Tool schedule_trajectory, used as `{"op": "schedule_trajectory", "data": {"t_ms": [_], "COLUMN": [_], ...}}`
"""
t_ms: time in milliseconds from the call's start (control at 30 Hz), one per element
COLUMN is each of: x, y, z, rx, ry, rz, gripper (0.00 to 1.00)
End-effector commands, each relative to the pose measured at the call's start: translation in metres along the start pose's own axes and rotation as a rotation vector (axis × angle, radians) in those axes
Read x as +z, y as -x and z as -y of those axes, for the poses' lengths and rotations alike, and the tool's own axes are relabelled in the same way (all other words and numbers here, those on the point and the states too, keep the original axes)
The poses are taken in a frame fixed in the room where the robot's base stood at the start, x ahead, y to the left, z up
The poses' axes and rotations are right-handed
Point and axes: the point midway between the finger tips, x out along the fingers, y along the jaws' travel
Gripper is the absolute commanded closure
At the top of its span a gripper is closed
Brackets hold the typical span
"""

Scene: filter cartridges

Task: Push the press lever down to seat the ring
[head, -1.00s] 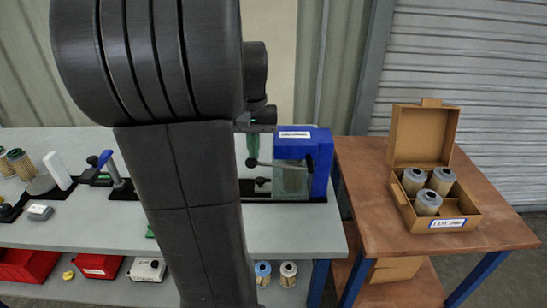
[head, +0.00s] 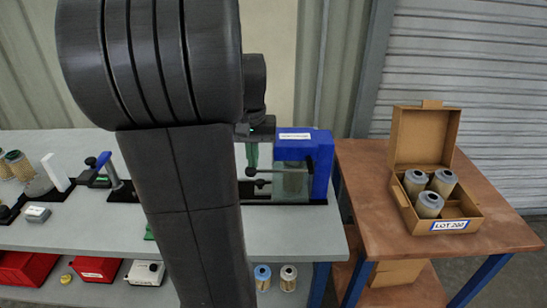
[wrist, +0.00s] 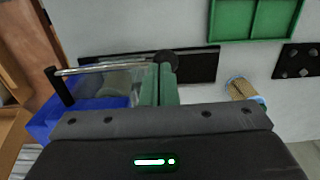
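The blue press (head: 322,160) stands at the right end of the grey bench, with a clear guard in front of its work space. Its lever (head: 285,169) is a thin rod ending in a dark knob (head: 250,171). The rod is nearly level in the head view; the lever also shows in the wrist view (wrist: 110,66). My gripper (head: 251,158) has green fingers pointing down, just above or on the knob; contact is not clear. In the wrist view the fingers (wrist: 159,85) are together with nothing between them. A cartridge (head: 293,180) shows dimly behind the guard; its ring is not distinguishable.
An open carton (head: 470,212) with several cartridges stands on the brown table (head: 370,180) at right. A green tray (wrist: 255,18) and a loose cartridge (wrist: 242,90) show in the wrist view. Red bins (head: 97,266) sit on the lower shelf. My arm hides the bench's middle.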

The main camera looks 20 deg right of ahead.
Motion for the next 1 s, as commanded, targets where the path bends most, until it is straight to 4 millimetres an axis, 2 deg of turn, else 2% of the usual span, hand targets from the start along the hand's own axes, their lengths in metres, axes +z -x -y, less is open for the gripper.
{"op": "schedule_trajectory", "data": {"t_ms": [400,1000], "x": [0.000,0.000], "y": [-0.020,-0.023], "z": [0.005,0.006], "rx": [-0.001,-0.001], "ry": [0.001,0.000], "rz": [0.002,0.002], "gripper": [1.00,1.00]}}
